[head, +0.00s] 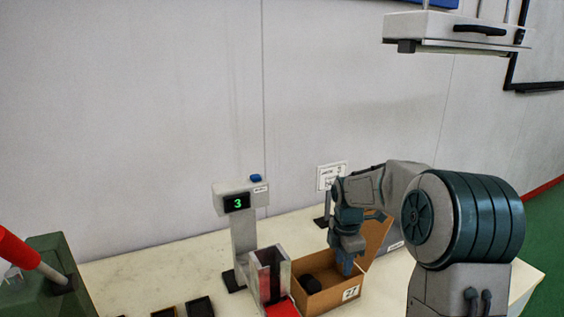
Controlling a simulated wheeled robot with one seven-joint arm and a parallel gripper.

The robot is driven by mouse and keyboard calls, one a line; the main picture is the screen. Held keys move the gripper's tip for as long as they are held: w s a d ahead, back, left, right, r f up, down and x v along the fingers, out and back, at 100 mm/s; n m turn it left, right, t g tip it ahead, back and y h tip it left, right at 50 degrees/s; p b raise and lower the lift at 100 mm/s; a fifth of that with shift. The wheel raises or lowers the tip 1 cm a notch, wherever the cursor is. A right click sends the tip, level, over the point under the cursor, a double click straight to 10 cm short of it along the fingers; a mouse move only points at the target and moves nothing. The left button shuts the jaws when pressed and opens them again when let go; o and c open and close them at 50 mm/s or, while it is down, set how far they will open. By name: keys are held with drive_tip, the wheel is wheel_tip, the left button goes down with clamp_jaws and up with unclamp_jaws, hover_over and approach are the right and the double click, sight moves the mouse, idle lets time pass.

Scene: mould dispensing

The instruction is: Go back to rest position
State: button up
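My arm reaches in from the right in the head view. My gripper (346,267) points down at the right part of an open cardboard box (331,298) on the table. Its blue tip overlaps the box opening. I cannot tell whether it is inside the box or above it, nor whether the fingers are open or shut. A dark rounded object (311,284) lies in the box, left of the gripper and apart from it in the picture.
A dispenser (240,233) showing a green 3 stands left of the box, with a clear-walled holder (270,275) and red piece (281,308) in front. Dark trays (200,307) lie at the table's (150,270) front. A lamp-like fixture (455,30) hangs upper right. The table's back left is clear.

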drive_tip(key=s+a+r+m+t, duration=0.1)
drive_tip(key=s+r+m, duration=0.1)
drive_tip(key=s+m, duration=0.8)
drive_tip(key=s+a+r+m+t, duration=0.1)
drive_tip(key=s+a+r+m, duration=0.1)
drive_tip(key=s+m, duration=0.8)
drive_tip(key=shift+s+a+r+m+t, duration=0.25)
drive_tip(key=shift+s+r, duration=0.55)
drive_tip(key=shift+s, duration=2.65)
drive_tip(key=shift+c, duration=0.3)
